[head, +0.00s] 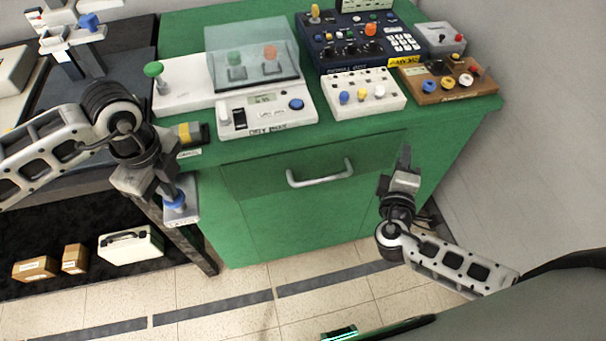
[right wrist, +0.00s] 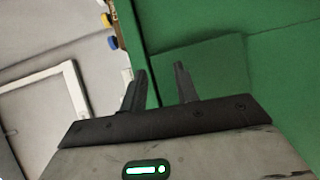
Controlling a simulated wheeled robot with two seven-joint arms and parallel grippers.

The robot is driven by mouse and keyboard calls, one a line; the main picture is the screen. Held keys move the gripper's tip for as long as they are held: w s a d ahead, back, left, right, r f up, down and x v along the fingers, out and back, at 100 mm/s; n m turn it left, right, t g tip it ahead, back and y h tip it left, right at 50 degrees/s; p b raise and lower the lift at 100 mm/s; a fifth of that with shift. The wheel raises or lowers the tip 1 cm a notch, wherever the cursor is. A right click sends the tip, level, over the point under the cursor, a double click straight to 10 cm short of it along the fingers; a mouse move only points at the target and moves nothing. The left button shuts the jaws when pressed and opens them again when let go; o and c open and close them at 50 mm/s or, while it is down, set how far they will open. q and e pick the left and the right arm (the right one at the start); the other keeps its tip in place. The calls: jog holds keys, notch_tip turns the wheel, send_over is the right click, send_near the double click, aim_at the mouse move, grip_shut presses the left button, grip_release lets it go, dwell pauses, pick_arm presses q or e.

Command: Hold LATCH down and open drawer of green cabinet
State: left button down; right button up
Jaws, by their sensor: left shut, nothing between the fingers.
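The green cabinet (head: 300,225) has a drawer (head: 255,180) with a pale bar handle (head: 320,175); the drawer front looks flush with the cabinet. The LATCH is a blue button (head: 177,203) on a small white plate (head: 183,217) at the cabinet's left side. My left gripper (head: 172,190) is shut and empty, its tips right at the top of the blue button; whether it is pressed down is hard to tell. My right gripper (head: 405,160) is open and empty, to the right of the handle and apart from it. Its two fingers show in the right wrist view (right wrist: 158,82) before green cabinet surface.
The cabinet top carries a white scale-like device (head: 265,110), a blue control panel (head: 365,45), a white button box (head: 365,92) and a brown box (head: 445,82). A dark bench (head: 60,195) adjoins at left. Floor in front is clear.

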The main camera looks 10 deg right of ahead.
aim_at(328, 176)
jog(key=s+a+f+n+t+y, duration=0.1)
jog(key=s+a+f+n+y, duration=0.2)
jog(key=a, duration=0.5)
jog(key=s+a+n+y, duration=0.3)
jog(key=s+a+y, duration=0.2)
jog(key=a+y, duration=0.15)
jog(key=shift+h, duration=0.35)
jog(key=x, duration=0.8)
jog(key=a+x, duration=0.1)
jog(key=x, duration=0.3)
jog(key=shift+f, duration=0.15)
